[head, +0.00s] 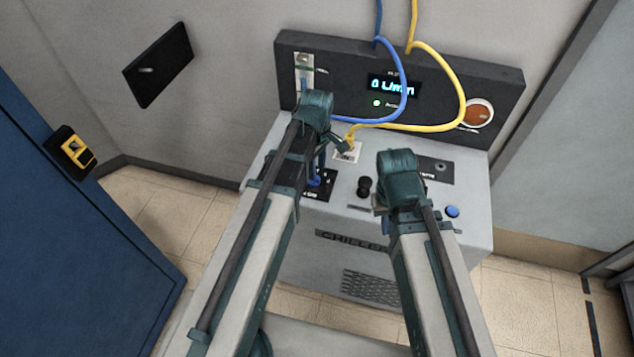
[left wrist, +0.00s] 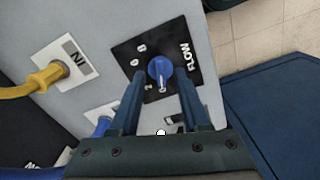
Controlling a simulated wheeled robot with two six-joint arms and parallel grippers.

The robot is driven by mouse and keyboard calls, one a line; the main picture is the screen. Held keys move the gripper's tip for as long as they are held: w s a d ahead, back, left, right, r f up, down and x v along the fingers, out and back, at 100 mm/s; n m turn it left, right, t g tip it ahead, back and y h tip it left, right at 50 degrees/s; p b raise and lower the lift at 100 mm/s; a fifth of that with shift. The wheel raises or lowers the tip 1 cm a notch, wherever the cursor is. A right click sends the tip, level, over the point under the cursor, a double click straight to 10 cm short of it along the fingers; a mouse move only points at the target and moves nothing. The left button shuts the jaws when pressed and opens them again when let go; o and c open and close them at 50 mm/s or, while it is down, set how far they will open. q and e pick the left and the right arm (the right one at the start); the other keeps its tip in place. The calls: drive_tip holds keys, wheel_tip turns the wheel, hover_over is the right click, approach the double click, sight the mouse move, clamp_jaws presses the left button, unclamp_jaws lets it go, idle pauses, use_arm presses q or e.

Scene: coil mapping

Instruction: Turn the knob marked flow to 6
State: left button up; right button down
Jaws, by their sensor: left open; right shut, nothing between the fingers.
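The blue flow knob (left wrist: 160,68) sits on a black plate (left wrist: 187,60) marked FLOW in the left wrist view. A pale pointer line on it points toward the bottom of that view. In the head view my left gripper (head: 318,170) reaches down to the plate, and the arm hides most of the knob. My right gripper (head: 380,203) is shut and empty, mostly hidden by its wrist.
The grey chiller (head: 470,190) has a back panel with a lit display (head: 393,87) reading about 0 L/min. Blue (head: 407,75) and yellow (head: 463,85) hoses loop near my left arm. A black knob (head: 364,187) and a blue button (head: 452,211) are near my right gripper.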

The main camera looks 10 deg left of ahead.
sight(317, 177)
use_arm(q)
wheel_tip(317, 177, down, 4)
drive_tip(key=shift+r+b, duration=0.2)
drive_tip(key=shift+b, duration=1.05)
use_arm(e)
wheel_tip(317, 177, down, 4)
drive_tip(key=shift+r, duration=0.25)
use_arm(q)
clamp_jaws()
